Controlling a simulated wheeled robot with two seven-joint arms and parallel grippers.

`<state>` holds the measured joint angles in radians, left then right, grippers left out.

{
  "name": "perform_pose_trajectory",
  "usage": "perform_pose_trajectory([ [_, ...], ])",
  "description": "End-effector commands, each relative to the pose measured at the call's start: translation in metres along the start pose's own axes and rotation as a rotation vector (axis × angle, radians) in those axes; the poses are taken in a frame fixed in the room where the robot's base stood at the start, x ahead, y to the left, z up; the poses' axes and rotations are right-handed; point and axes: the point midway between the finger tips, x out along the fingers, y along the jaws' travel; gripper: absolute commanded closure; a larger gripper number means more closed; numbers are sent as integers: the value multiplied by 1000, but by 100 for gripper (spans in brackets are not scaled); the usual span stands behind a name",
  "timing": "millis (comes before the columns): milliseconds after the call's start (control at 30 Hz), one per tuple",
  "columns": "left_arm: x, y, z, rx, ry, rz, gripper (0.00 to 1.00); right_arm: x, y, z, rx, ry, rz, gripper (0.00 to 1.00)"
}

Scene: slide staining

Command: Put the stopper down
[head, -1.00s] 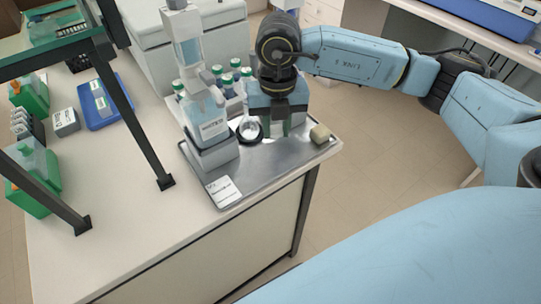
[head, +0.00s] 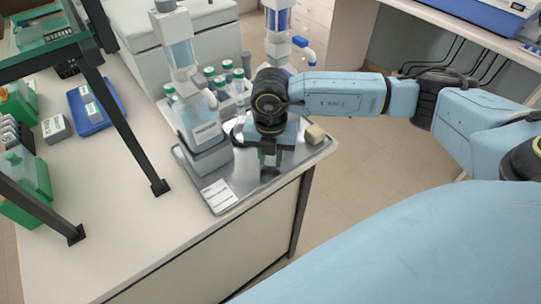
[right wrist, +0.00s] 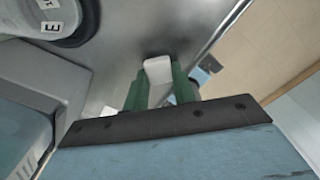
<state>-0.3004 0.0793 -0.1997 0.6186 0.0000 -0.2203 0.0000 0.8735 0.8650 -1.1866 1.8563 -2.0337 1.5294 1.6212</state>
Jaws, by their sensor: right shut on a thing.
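My right gripper (head: 270,163) points down over the right part of the metal tray (head: 262,188), near its front edge. In the right wrist view its green fingers (right wrist: 158,85) are shut on a small white block-like piece, which I take to be the stopper (right wrist: 158,68). The stopper is low over the tray's bare metal; I cannot tell whether it touches. In the head view the gripper hides the stopper. My left gripper is not in view.
A dispenser bottle (head: 200,122) and several green-capped bottles (head: 226,70) stand left of and behind my right gripper. A beige block (head: 315,133) lies at the tray's right corner. A white label card (head: 219,195) lies at the front. Bare tray surrounds the fingers.

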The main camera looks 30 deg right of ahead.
Motion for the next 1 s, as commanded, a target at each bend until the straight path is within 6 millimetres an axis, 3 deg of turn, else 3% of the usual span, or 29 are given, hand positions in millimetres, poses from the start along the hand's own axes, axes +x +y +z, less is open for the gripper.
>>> perform_pose_trajectory([
  [367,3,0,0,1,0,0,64,5,0,0,0,-1,0,95],
  [400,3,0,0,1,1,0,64,5,0,0,0,-1,0,73],
  [567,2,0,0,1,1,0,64,4,0,0,0,-1,0,52],
  [867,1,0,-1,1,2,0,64,3,0,0,0,-1,1,52],
  [1000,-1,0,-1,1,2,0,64,-10,1,1,0,-2,4,52],
])
